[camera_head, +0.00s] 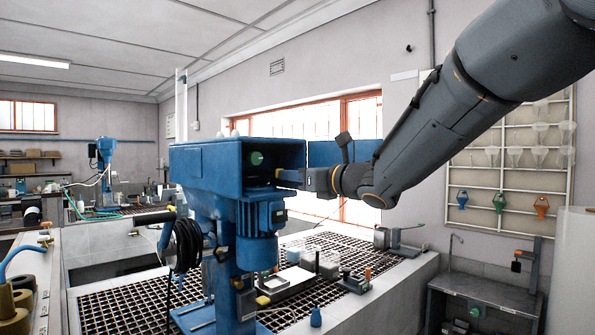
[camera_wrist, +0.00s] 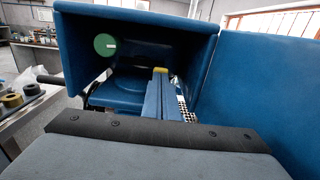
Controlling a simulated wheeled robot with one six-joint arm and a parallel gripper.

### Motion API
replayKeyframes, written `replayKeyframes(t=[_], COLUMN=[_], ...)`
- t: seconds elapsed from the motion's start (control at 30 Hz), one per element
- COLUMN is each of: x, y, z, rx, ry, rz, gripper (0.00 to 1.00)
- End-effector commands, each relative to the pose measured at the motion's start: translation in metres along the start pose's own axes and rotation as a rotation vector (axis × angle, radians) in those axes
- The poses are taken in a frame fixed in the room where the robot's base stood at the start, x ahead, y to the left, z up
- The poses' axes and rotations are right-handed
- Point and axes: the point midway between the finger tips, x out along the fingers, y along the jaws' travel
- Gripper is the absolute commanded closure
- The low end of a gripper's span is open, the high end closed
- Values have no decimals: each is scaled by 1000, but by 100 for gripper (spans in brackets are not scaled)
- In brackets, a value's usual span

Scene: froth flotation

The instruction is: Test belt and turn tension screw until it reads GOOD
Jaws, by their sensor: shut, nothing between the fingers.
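The blue machine head housing (camera_head: 207,165) is open on its right side, and my arm reaches in from the right. A round green disc (camera_head: 256,158) sits on the inner wall; in the wrist view the green disc (camera_wrist: 105,44) carries a small pale mark. No reading is legible. My gripper (camera_head: 279,174) is shut and empty, its yellow tips inside the housing opening. In the wrist view, my gripper's yellow tip (camera_wrist: 160,70) is right of and below the disc, apart from it in the picture. I cannot make out the belt or the tension screw.
A blue motor (camera_head: 262,215) hangs below the opening. A blue panel (camera_wrist: 262,80) stands open right of the housing. A black hose coil (camera_head: 187,245) hangs at left. The grated floor (camera_head: 330,300) holds small containers. A grey bench (camera_head: 480,290) stands at right.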

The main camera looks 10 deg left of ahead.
Motion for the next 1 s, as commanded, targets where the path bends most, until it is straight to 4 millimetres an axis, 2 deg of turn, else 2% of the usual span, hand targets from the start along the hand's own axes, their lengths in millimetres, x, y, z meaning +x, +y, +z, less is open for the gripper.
replayKeyframes(t=[0.47,0.8,1.0], x=[3,22,26], y=[0,0,2], z=[-1,-3,1], rx=[0,-1,2], ry=[0,-2,-2], rz=[0,2,2], gripper=[100,100,100])
